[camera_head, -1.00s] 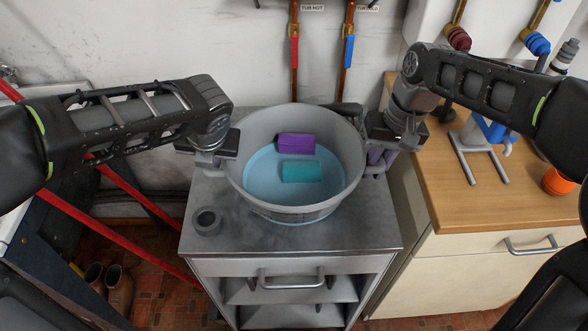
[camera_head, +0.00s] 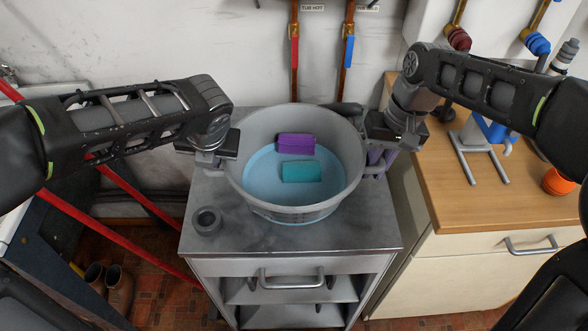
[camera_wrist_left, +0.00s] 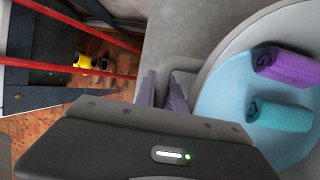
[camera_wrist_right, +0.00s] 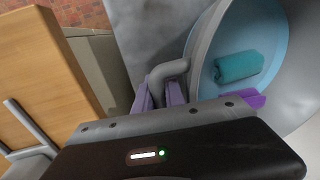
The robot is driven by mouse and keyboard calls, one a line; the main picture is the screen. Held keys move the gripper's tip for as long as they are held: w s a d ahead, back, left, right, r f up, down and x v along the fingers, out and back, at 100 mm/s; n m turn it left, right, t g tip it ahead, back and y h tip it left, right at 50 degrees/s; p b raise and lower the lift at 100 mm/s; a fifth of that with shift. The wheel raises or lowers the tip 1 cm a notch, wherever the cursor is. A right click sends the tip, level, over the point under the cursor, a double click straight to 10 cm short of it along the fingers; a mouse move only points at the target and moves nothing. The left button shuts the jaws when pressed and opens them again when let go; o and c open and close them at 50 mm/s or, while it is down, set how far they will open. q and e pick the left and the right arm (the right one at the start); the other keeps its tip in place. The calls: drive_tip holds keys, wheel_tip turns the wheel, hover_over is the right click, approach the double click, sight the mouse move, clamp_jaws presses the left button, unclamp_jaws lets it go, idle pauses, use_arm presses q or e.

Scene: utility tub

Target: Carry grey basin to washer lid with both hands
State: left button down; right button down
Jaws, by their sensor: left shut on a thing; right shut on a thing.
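The grey basin (camera_head: 255,190) stands upright on a grey metal cabinet top (camera_head: 340,240). It holds light blue water, a purple folded cloth (camera_head: 296,143) and a teal one (camera_head: 301,172). My left gripper (camera_head: 207,166) is shut on the basin's left handle; its purple fingers (camera_wrist_left: 161,92) straddle the grey handle in the left wrist view. My right gripper (camera_head: 377,157) is shut on the right handle (camera_wrist_right: 168,72); the fingers partly hide that handle. I cannot make out for certain which surface is the washer lid.
A small dark grey ring or cup (camera_head: 207,221) sits on the cabinet's front left. Red bars (camera_head: 140,250) and boots (camera_head: 118,288) are at left. Pipes line the wall.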

use_arm(q)
drive_tip(key=shift+w+r, duration=0.1)
drive_tip(key=shift+r, duration=0.05)
use_arm(e)
drive_tip(key=shift+r, duration=0.15)
